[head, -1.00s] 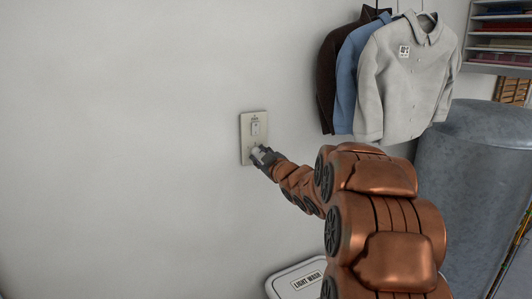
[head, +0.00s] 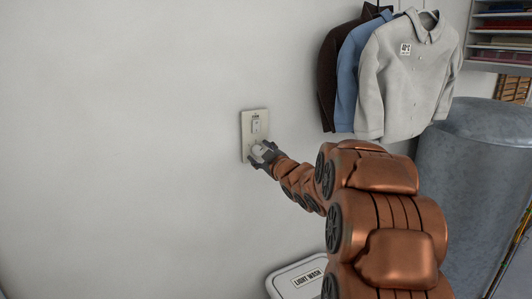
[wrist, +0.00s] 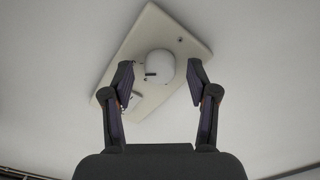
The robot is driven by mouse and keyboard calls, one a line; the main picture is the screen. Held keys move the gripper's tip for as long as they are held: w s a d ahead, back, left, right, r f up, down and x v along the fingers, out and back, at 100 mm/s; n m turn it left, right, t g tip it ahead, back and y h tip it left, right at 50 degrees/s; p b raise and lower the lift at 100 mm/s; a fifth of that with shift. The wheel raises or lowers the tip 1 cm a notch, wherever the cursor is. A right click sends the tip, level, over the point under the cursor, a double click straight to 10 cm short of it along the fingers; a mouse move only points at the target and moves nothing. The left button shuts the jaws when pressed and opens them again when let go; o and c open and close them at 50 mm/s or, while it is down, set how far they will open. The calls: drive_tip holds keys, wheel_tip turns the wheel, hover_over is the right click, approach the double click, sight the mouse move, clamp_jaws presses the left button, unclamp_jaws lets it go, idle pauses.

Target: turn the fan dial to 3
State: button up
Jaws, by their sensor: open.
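A beige wall plate (head: 246,133) is fixed to the white wall and carries a switch (head: 256,126) in its upper part. The round pale fan dial (head: 258,149) sits low on the plate, partly covered by my gripper (head: 265,156). In the wrist view the dial (wrist: 160,64) shows as a smooth knob with a small dark mark at its lower left. My gripper (wrist: 160,78) is open, with one finger on each side of the dial and a visible gap to each. The plate (wrist: 150,30) looks tilted there. Dial numbers are not readable.
Shirts (head: 400,75) hang on the wall at right. A white bin labelled "LIGHT WASH" (head: 290,285) is below the plate. The wall left of the plate is bare.

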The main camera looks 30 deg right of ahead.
drive_tip(key=s+a, duration=0.1)
drive_tip(key=s, duration=1.1)
drive_tip(key=shift+f, duration=0.1)
idle(0.4)
drive_tip(key=s+a+f+m+g+h+p, duration=0.15)
drive_tip(key=s+a+f+m+g, duration=0.45)
drive_tip(key=s+a+f+g, duration=0.6)
drive_tip(key=s+a+f+g+y, duration=0.1)
drive_tip(key=s+a+g, duration=0.3)
drive_tip(key=s, duration=0.7)
drive_tip(key=s+a+f+g+y, duration=0.2)
drive_tip(key=s+a+f+g, duration=0.1)
drive_tip(key=s+a, duration=0.6)
drive_tip(key=s, duration=0.3)
drive_tip(key=shift+s+a+m+g+p, duration=0.2)
drive_tip(key=shift+s+m+g+p, duration=0.1)
drive_tip(key=shift+m+g, duration=0.1)
drive_tip(key=shift+f, duration=0.1)
